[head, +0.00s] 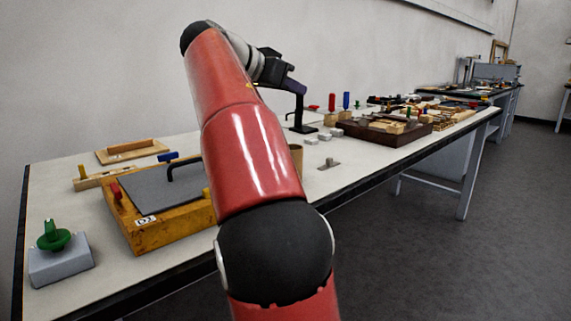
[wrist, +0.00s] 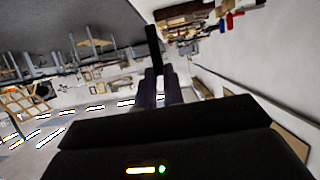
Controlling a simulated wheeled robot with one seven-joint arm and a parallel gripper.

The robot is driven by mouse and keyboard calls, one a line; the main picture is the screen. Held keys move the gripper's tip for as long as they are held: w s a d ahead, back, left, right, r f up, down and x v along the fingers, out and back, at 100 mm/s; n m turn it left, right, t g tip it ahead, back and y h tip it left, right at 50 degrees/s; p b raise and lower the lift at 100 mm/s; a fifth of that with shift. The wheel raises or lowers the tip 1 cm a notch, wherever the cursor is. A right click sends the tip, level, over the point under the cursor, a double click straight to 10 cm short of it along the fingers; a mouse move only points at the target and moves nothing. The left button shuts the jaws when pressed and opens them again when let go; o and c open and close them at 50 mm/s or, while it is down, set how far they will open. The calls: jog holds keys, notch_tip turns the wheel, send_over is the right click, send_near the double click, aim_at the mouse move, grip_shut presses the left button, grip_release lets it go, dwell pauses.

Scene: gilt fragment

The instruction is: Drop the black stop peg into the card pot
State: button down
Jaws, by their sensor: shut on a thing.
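My gripper (wrist: 157,78) is shut on the black stop peg (wrist: 153,45), a slim dark bar reaching out beyond the fingertips in the wrist view. In the head view my gripper (head: 297,89) is raised over the far side of the bench, beyond my red arm. A dark upright (head: 299,112) shows right below the fingers; I cannot tell where the peg ends and what stands behind it begins. A brown card-coloured pot (head: 297,155) shows only as a sliver at the right edge of my arm, the rest hidden.
A wooden box with a grey lid (head: 165,184) and a grey block with a green knob (head: 60,260) are on the left of the bench. A dark brown tray (head: 393,136) with wooden blocks is to the right. Small grey pieces (head: 325,136) lie between.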

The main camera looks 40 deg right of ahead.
aim_at(298, 112)
jog(key=shift+f+b, duration=1.1)
jog(key=shift+f, duration=1.3)
jog(key=c, duration=1.4)
grip_release()
jog(key=shift+c, duration=0.2)
jog(key=shift+a, duration=0.1)
jog(key=v, duration=0.7)
jog(key=shift+a, duration=0.35)
jog(key=shift+r, duration=0.15)
